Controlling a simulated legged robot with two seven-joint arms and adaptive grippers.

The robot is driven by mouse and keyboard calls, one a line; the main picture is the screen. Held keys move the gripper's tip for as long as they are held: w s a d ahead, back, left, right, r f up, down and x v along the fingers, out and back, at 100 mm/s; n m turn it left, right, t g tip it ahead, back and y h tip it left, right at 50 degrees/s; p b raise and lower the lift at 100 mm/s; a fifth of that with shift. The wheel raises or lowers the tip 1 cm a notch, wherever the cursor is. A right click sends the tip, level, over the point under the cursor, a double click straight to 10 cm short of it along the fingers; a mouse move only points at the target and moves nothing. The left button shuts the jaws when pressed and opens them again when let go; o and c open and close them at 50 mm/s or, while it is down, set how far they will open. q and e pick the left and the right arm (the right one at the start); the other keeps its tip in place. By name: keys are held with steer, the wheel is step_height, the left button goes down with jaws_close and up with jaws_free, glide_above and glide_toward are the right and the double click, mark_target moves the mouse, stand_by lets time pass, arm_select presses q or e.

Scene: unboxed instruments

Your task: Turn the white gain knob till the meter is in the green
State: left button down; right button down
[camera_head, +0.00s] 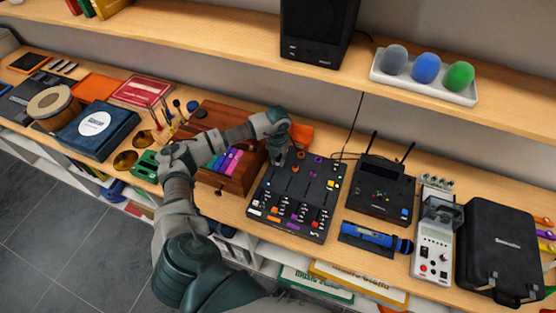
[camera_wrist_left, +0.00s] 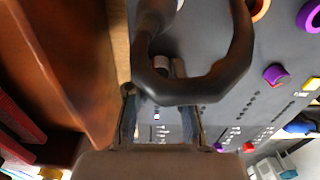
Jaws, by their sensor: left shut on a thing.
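The black mixer panel (camera_head: 313,192) lies on the bench, with coloured knobs and faders. My left gripper (camera_head: 280,160) reaches down onto its upper left part. It is shut, and the arm hides much of what is between the fingers. The panel also fills much of that view (camera_wrist_left: 228,118), with orange and purple knobs apart from the fingers. I cannot make out the meter or its reading. My right gripper is not in view.
A wooden box (camera_head: 250,178) with coloured pieces stands close left of the panel. To the right are a black receiver with antennas (camera_head: 380,190), a blue microphone (camera_head: 370,237), a white instrument (camera_head: 433,245) and a black case (camera_head: 505,245). A shelf (camera_head: 230,28) runs above.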

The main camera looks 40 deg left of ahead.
mark_target(278, 159)
arm_select(q)
steer(key=shift+w+a+r, duration=0.1)
steer(key=shift+w, duration=0.05)
steer(key=c, duration=1)
jaws_free()
steer(key=shift+w, duration=0.1)
step_height(278, 159, up, 12)
steer(key=shift+a+f, duration=0.15)
steer(key=shift+f, duration=0.1)
steer(key=shift+f, duration=0.1)
